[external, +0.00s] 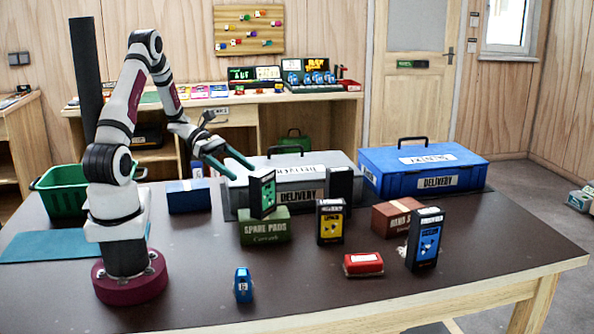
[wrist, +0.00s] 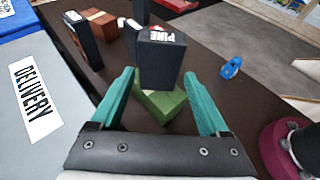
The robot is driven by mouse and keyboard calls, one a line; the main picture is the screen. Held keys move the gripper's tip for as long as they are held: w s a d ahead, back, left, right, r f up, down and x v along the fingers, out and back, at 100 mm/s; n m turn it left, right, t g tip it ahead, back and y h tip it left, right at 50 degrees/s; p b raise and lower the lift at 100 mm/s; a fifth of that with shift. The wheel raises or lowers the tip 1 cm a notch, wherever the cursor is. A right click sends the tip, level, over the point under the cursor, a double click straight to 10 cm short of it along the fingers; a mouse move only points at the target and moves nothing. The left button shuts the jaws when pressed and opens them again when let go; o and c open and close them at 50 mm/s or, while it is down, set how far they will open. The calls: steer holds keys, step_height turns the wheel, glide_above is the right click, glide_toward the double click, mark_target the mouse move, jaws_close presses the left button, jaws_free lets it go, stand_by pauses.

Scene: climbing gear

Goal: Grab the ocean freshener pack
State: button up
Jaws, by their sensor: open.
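A black pack with a blue label (external: 425,240) stands upright at the right of the table; its blue suggests the ocean pack, but I cannot read its name. A black pack with a green label stands on the green spare pads box (external: 265,230); this pack (external: 262,195) reads PINE on top in the wrist view (wrist: 162,37). My gripper (external: 244,173) is open and empty near the pine pack. In the wrist view its fingers (wrist: 160,77) appear on either side of the pine pack, without clear contact. I cannot pick out the blue-label pack in the wrist view.
A yellow-label pack (external: 330,222), a dark pack (external: 340,184), a brown box (external: 395,217) and a red case (external: 363,264) stand nearby. Grey (external: 290,172) and blue (external: 425,170) delivery boxes line the back. A small blue item (external: 243,285) is near the front; table around it is clear.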

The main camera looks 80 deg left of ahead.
step_height(320, 180, up, 18)
steer(key=w, duration=0.1)
steer(key=w+d+f+m+y, duration=0.3)
steer(key=w+d+m, duration=0.3)
steer(key=w, duration=0.3)
steer(key=w+d+f+m+y, duration=0.25)
steer(key=w+d+m, duration=0.4)
steer(key=w, duration=0.35)
steer(key=w+d+r+m+t+y, duration=0.2)
steer(key=d+m, duration=0.5)
steer(key=d, duration=0.1)
steer(key=w+d+r+m+t+y, duration=0.2)
steer(key=w+d+m+y, duration=0.1)
steer(key=d+m, duration=0.45)
glide_toward(426, 231)
steer(key=s+a+r, duration=0.1)
steer(key=s+a, duration=0.1)
steer(key=s, duration=0.3)
steer(key=shift+n, duration=0.4)
steer(key=x, duration=1)
steer(key=shift+w+f, duration=0.25)
steer(key=x, duration=0.5)
steer(key=shift+w+d+r, duration=0.1)
steer(key=shift+w+d, duration=0.25)
steer(key=shift+w, duration=0.15)
jaws_close()
